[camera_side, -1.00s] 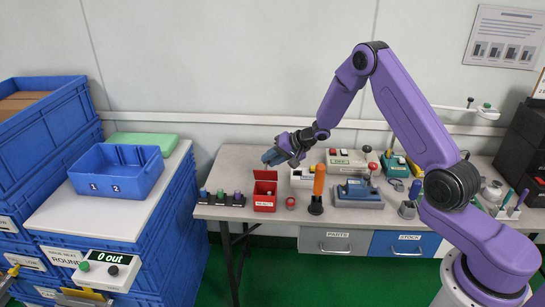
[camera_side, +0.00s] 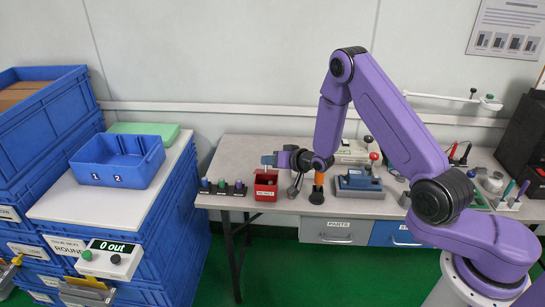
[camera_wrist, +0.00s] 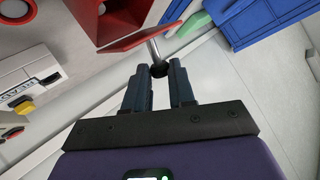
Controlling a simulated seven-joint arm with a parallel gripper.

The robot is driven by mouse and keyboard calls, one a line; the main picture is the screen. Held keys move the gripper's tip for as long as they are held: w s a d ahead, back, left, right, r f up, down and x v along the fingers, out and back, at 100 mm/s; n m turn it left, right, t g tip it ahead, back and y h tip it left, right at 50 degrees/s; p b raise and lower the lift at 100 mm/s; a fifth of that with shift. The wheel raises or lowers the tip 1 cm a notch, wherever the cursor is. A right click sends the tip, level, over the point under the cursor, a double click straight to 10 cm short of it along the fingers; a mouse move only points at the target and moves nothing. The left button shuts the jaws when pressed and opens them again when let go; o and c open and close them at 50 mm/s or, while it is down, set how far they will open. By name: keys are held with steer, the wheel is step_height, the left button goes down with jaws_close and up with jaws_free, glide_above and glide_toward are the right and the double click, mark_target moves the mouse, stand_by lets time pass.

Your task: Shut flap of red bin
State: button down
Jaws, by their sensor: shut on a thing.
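The red bin (camera_side: 265,193) stands near the front left of the bench, with a white label on its front. In the wrist view its red flap (camera_wrist: 130,38) stands out at an angle, not flush with the bin. A short metal stem with a dark round knob (camera_wrist: 159,69) sticks out from the flap. My gripper (camera_wrist: 161,77) has its fingertips closed around this knob. In the side view my gripper (camera_side: 268,160) is just above the bin, pointing left, and hides part of the flap and the knob.
A dark rack with several knobs (camera_side: 222,187) stands just left of the bin. An orange-handled tool (camera_side: 318,185) and a blue-grey device (camera_side: 359,184) stand to the right. A blue tray (camera_side: 117,160) sits on the separate left stand.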

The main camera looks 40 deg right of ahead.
mark_target(272, 172)
steer(key=shift+s+a+f+n+t+h, duration=0.3)
steer(key=shift+s+a+f+n+t, duration=0.25)
steer(key=shift+t, duration=0.25)
steer(key=shift+s+a+f+n+t+h, duration=0.3)
steer(key=shift+f+n+t, duration=0.3)
steer(key=shift+t, duration=0.1)
steer(key=c, duration=0.9)
jaws_free()
steer(key=shift+c, duration=0.2)
steer(key=v, duration=0.7)
steer(key=shift+s, duration=0.3)
